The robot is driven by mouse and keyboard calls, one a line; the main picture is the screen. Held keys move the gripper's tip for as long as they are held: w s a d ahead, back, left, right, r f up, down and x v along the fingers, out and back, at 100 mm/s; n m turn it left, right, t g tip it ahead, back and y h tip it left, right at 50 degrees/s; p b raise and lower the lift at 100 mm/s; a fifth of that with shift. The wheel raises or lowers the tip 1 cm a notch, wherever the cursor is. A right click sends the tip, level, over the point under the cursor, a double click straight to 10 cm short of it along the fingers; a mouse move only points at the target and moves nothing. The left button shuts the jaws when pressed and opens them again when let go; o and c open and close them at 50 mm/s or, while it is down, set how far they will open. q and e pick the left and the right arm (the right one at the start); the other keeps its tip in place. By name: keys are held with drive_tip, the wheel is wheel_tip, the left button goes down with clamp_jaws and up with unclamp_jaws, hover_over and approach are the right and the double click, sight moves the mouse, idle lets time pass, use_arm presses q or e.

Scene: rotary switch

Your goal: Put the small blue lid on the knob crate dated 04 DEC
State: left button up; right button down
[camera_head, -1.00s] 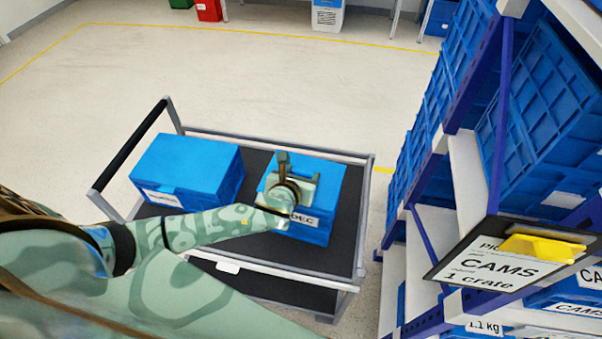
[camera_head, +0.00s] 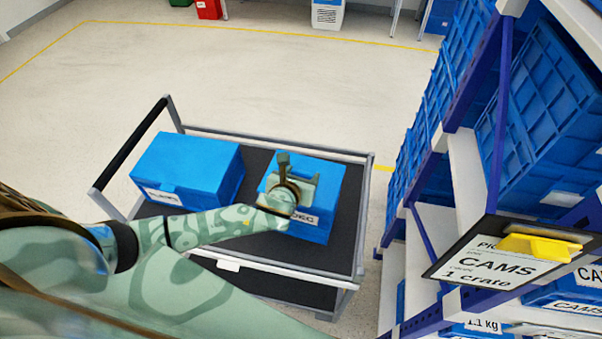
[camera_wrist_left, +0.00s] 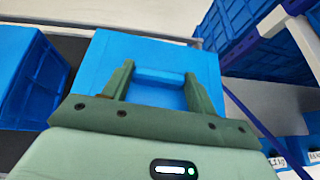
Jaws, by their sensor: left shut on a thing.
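The small blue lid (camera_head: 328,185) lies over the top of the blue knob crate (camera_head: 312,233) on the right half of the cart. The crate's front label ends in DEC; the rest is hidden by my left gripper (camera_head: 299,168). In the left wrist view my left gripper (camera_wrist_left: 161,82) is shut on the raised grip of the blue lid (camera_wrist_left: 108,55), one finger at each side. The lid looks level and lined up with the crate. I cannot tell whether it is fully seated. My right gripper is not in view.
A second blue crate (camera_head: 188,168) with a white label stands to the left on the dark cart top (camera_head: 258,165). The cart has a black push handle (camera_head: 130,148). A rack (camera_head: 455,170) of blue crates, with a CAMS sign (camera_head: 490,262), stands close on the right.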

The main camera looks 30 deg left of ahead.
use_arm(q)
drive_tip(key=shift+f, duration=0.1)
idle(0.5)
drive_tip(key=o, duration=1.1)
drive_tip(key=shift+s, duration=0.1)
drive_tip(key=p+v, duration=0.2)
drive_tip(key=v, duration=1.4)
drive_tip(key=shift+s+d, duration=0.1)
drive_tip(key=shift+s, duration=0.05)
